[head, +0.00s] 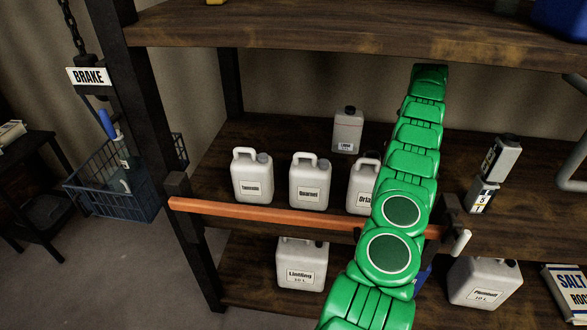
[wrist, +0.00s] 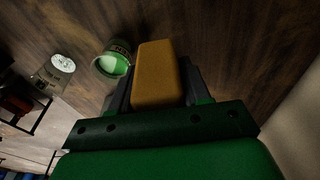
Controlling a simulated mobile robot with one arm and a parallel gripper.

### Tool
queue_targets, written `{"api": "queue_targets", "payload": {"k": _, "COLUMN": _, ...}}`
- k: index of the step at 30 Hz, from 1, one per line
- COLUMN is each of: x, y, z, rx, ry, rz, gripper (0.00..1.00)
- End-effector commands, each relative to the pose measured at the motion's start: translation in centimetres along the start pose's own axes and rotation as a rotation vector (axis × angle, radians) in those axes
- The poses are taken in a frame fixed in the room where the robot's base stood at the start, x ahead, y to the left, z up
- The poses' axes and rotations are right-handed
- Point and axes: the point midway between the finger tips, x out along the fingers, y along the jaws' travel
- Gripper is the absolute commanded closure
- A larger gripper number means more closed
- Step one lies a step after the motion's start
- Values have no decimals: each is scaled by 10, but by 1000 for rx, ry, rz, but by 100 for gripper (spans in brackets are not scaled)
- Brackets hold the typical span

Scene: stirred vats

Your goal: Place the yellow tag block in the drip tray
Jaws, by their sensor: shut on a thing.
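The yellow tag block (wrist: 156,72) shows in the wrist view as a plain orange-yellow block with rounded edges. My gripper (wrist: 157,92) is shut on it, with a dark finger on each side. Dark wood grain fills the view behind the block; I cannot tell the gap to it. In the head view my green arm reaches up across the shelf rack, and the gripper and block are hidden behind it. I cannot make out a drip tray in either view.
White jugs (head: 309,184) stand on the middle shelf behind an orange bar (head: 275,215). A grey bottle (head: 347,131) stands behind them. The upper shelf (head: 330,30) overhangs. A blue wire basket (head: 110,185) is at left. A green-filled can (wrist: 115,62) is near the block in the wrist view.

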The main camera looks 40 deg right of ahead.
Motion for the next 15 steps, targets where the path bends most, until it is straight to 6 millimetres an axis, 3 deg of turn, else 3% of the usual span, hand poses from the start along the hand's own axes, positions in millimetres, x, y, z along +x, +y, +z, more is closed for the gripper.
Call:
{"api": "queue_targets", "payload": {"k": 1, "x": -5, "y": -4, "z": 21, "rx": -7, "ry": 1, "rz": -2, "gripper": 87}}
{"api": "queue_targets", "payload": {"k": 6, "x": -18, "y": -12, "z": 84, "rx": -12, "ry": 2, "rz": -5, "gripper": 87}}
{"api": "queue_targets", "payload": {"k": 15, "x": -35, "y": -9, "z": 194, "rx": -20, "ry": 2, "rz": -5, "gripper": 87}}
